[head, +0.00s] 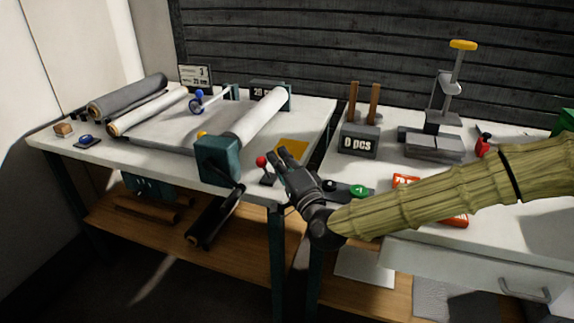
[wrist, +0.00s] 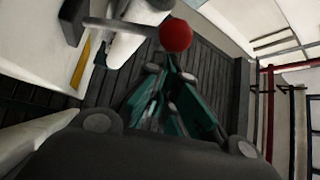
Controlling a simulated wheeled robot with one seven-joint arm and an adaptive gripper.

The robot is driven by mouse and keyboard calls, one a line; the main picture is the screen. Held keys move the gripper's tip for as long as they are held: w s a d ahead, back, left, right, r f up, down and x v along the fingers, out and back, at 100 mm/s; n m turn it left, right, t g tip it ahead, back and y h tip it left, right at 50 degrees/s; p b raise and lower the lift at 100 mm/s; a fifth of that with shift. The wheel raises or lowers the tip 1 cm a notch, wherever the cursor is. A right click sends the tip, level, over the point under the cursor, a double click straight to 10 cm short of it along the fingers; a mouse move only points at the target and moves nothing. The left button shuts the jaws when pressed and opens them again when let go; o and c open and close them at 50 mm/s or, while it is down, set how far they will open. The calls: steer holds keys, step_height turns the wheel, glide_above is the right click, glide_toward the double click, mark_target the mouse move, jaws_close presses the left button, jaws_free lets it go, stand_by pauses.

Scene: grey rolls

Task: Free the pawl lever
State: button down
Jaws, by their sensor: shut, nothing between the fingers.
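A lever with a red ball knob (head: 261,161) stands at the front right of the left table, beside the teal roll stand (head: 218,160); I take it to be the pawl lever. My gripper (head: 279,154) is shut and empty, just right of the red knob. In the wrist view the red knob (wrist: 175,35) sits on a grey rod, beyond the tips of my gripper (wrist: 168,66). I cannot tell whether the fingers touch the lever. The lever's base is partly unclear.
A white roll (head: 262,117) lies in the teal stand, with a yellow sheet (head: 293,146) to its right. A "0 PCS" box (head: 358,141) and a grey press (head: 434,140) stand on the right table. A gap separates the tables.

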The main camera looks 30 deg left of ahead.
steer(key=shift+s+f+n+y+b, duration=0.15)
steer(key=shift+s+n+y+b, duration=0.15)
steer(key=shift+n+y+b, duration=0.1)
steer(key=shift+d, duration=0.1)
stand_by(0.3)
steer(key=shift+w+r, duration=0.3)
steer(key=shift+w, duration=0.15)
steer(key=d, duration=0.2)
steer(key=s+d+f, duration=0.1)
steer(key=d, duration=0.5)
steer(key=shift+s+d+f+p, duration=0.2)
steer(key=shift+s+d+p, duration=0.05)
steer(key=shift+s+p, duration=0.15)
steer(key=shift+s+d+f, duration=0.15)
steer(key=shift+s+d, duration=0.1)
steer(key=shift+d, duration=0.15)
